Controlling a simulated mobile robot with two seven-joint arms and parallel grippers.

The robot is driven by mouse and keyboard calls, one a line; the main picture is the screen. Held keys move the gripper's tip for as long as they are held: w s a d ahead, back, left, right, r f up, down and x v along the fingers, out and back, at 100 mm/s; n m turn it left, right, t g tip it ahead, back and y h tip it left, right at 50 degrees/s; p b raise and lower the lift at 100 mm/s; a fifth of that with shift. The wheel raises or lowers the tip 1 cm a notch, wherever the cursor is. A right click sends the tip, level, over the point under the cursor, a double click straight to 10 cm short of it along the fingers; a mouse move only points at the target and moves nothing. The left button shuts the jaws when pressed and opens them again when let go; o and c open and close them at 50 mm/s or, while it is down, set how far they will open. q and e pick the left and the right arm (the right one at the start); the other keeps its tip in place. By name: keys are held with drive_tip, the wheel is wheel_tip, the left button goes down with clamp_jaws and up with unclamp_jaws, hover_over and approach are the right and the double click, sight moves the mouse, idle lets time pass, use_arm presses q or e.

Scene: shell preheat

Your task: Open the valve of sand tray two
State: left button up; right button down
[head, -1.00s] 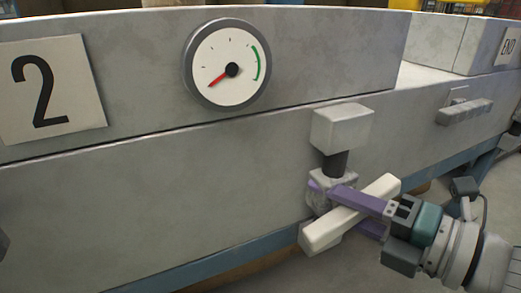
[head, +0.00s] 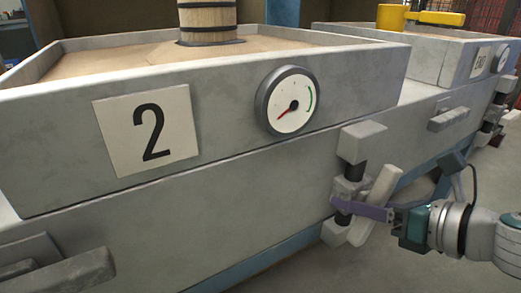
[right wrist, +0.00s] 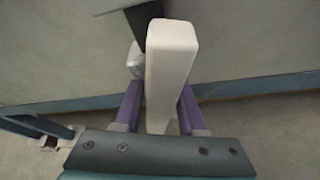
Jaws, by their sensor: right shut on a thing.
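Sand tray two is the grey box (head: 215,150) with the number 2 plate (head: 147,130) on its front. Its valve is on the front wall to the right, with a block (head: 361,141) above, a dark stem and a pale bar-shaped lever (head: 381,185). The lever stands tilted, top end to the right in the head view. My right gripper (head: 352,205) is shut on the lever, its purple fingers on either side. In the right wrist view the lever (right wrist: 170,60) runs between both fingers (right wrist: 158,105). My left gripper is not in view.
The gauge (head: 290,100) has its red needle at lower left, away from the green arc at right. A wooden barrel (head: 208,20) stands in the tray's sand. A grey handle (head: 65,275) juts out at lower left. Another tray (head: 465,62) with its own valve stands at right.

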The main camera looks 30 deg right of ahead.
drive_tip(key=shift+d+n+h, duration=0.1)
drive_tip(key=shift+n+h, duration=0.7)
drive_tip(key=shift+n, duration=0.4)
drive_tip(key=shift+d, duration=0.1)
drive_tip(key=c, duration=0.6)
unclamp_jaws()
drive_tip(key=shift+c, duration=0.2)
drive_tip(key=shift+p, duration=0.3)
drive_tip(key=p+v, duration=0.1)
drive_tip(key=v, duration=0.9)
drive_tip(key=shift+p, duration=0.35)
